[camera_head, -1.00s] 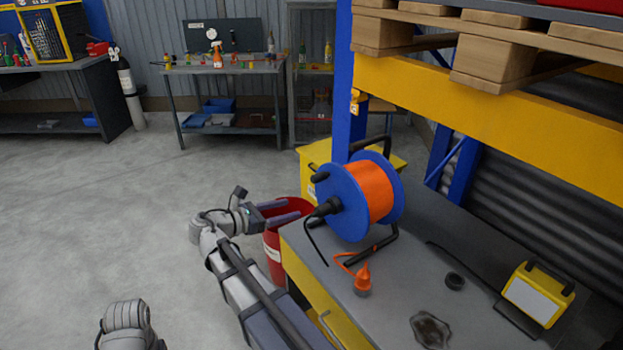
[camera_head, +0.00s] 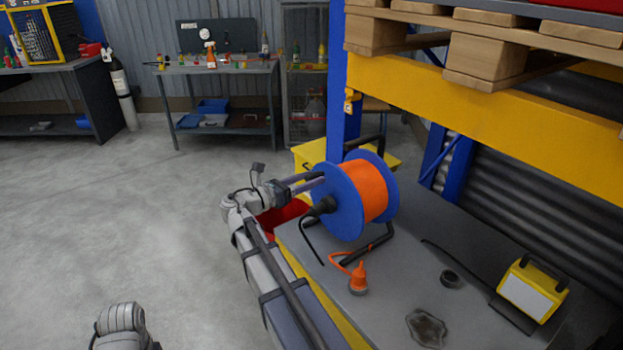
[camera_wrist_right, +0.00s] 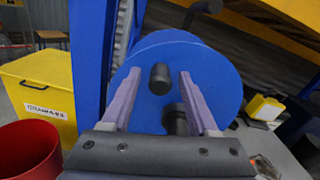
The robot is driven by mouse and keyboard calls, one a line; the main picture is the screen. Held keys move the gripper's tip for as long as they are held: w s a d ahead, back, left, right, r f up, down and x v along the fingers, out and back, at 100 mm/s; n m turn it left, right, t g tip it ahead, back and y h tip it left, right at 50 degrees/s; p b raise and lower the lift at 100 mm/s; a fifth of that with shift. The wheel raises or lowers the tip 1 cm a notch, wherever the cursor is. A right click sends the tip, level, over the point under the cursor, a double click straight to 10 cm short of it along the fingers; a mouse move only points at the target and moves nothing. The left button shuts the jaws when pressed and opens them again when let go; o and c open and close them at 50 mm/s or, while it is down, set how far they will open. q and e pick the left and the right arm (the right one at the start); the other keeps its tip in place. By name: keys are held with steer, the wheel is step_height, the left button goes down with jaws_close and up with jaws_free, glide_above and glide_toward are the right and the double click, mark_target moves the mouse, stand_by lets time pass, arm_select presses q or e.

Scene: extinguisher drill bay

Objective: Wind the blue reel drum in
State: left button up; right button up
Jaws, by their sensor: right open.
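The blue reel drum (camera_head: 341,212) with orange cable (camera_head: 371,190) stands on a black frame on the grey bench top. My right gripper (camera_head: 322,182) is at the drum's left face, open. In the right wrist view the blue drum face (camera_wrist_right: 208,70) fills the middle. A black crank knob (camera_wrist_right: 159,79) sticks out of it and shows between my two open fingers, apart from both. A black hub (camera_wrist_right: 175,118) is below it, close to the right finger. In the head view my fingers cover the knob. My left gripper is out of view.
An orange plug (camera_head: 358,280), a black ring (camera_head: 450,278), a dark stain (camera_head: 427,328) and a yellow lamp (camera_head: 534,290) are on the bench. A red bin (camera_head: 283,216) and a yellow box (camera_head: 311,152) stand beside it. A yellow rack beam (camera_head: 480,95) runs above.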

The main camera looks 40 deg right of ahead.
steer(key=shift+d, duration=0.45)
jaws_close()
stand_by(1.2)
